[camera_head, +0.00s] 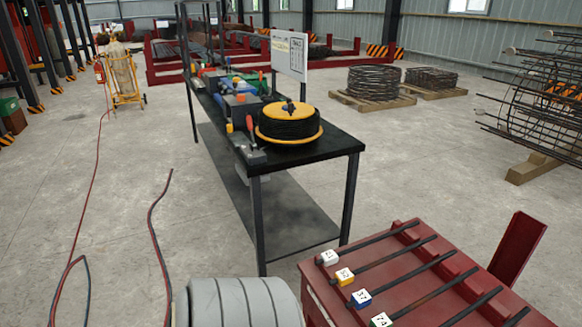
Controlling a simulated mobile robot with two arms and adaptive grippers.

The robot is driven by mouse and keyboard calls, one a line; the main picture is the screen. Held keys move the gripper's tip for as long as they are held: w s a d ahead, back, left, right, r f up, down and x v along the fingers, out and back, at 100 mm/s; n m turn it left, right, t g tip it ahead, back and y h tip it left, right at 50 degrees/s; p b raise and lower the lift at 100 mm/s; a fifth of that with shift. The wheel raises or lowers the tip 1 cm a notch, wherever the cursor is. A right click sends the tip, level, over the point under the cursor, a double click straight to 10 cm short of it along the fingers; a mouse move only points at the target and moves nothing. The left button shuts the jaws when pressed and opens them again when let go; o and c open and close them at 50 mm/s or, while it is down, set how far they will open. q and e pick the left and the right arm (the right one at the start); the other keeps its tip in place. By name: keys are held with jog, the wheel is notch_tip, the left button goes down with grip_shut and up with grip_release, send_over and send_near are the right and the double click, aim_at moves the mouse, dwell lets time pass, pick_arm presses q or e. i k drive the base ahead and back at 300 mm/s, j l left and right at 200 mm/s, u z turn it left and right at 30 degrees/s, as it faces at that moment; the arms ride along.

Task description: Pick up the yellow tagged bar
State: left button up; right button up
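Several dark bars lie side by side on a red steel rack (316,290) at the lower right. The yellow tagged bar (392,257) is the second from the far side. Its tag (345,277) is a white block with a yellow face at the bar's left end. The bar farthest away (376,239) has a mostly white tag (328,257). On the near side are a bar with a blue and white tag (361,298) and one with a green and white tag (380,320), cut by the lower picture edge. Neither of my grippers is in view.
A black workbench (330,143) with a yellow-rimmed spool (289,122) and tools stands behind the rack. A red upright plate (518,248) is right of the rack. A rebar cage (540,100) stands far right. Cables (154,235) lie on the floor at left.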

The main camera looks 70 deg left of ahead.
aim_at(344, 278)
jog(key=u, duration=1.65)
